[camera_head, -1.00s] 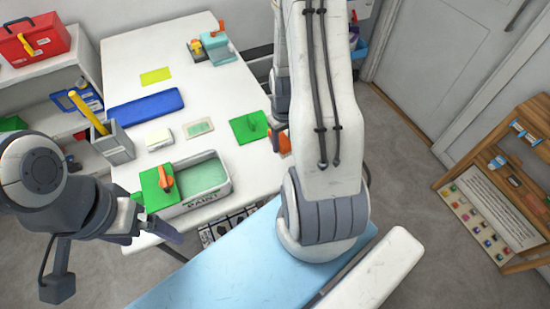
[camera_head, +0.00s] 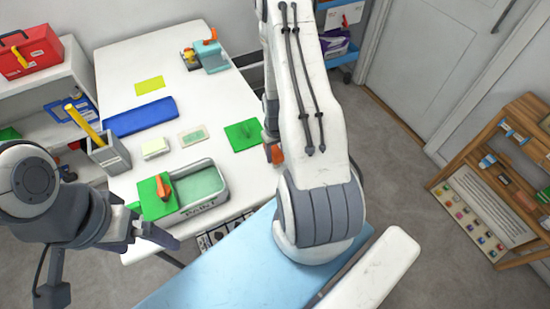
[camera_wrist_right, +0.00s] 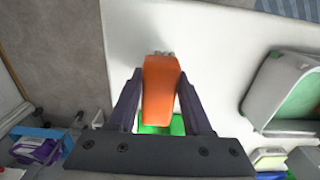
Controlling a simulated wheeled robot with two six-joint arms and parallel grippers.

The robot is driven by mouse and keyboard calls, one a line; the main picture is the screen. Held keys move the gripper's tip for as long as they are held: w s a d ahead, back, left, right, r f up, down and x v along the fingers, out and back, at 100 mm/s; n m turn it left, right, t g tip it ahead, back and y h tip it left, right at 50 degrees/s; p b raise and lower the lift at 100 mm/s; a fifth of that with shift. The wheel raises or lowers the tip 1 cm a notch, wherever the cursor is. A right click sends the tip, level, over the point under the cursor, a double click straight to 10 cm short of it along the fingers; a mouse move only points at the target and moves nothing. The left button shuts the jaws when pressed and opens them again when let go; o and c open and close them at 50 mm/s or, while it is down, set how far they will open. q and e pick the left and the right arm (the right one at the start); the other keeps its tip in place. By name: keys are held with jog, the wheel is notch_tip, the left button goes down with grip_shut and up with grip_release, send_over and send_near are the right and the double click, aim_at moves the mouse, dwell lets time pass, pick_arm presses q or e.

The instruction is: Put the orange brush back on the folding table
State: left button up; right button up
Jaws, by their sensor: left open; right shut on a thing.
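The orange brush (camera_wrist_right: 161,90) is between the fingers of my right gripper (camera_wrist_right: 160,105), which is shut on it. Its pale bristle end points up in the right wrist view, over the white tabletop. In the head view, the brush's orange part (camera_head: 277,154) shows at the right edge of the white folding table (camera_head: 115,60); my right arm hides much of that gripper. I cannot tell whether the bristles touch the table. My left gripper (camera_head: 165,236) is open and empty, low in front of the table's near edge.
On the table are a paint tray (camera_head: 206,203) with a green piece and orange handle, a green sheet (camera_head: 243,135), a blue block (camera_head: 142,117) and a grey pencil holder (camera_head: 108,155). A wooden shelf (camera_head: 485,165) stands at the right. Bare tabletop lies behind the green sheet.

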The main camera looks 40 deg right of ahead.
jog(key=shift+w+a+f, duration=0.1)
jog(key=shift+w+f, duration=0.05)
jog(key=shift+w, duration=0.05)
notch_tip(320, 180, down, 4)
jog(key=shift+r+p, duration=0.2)
jog(key=shift+p, duration=0.45)
jog(key=shift+f, duration=0.2)
jog(key=shift+f, duration=0.2)
jog(key=o, duration=1.2)
jog(key=shift+r, duration=0.1)
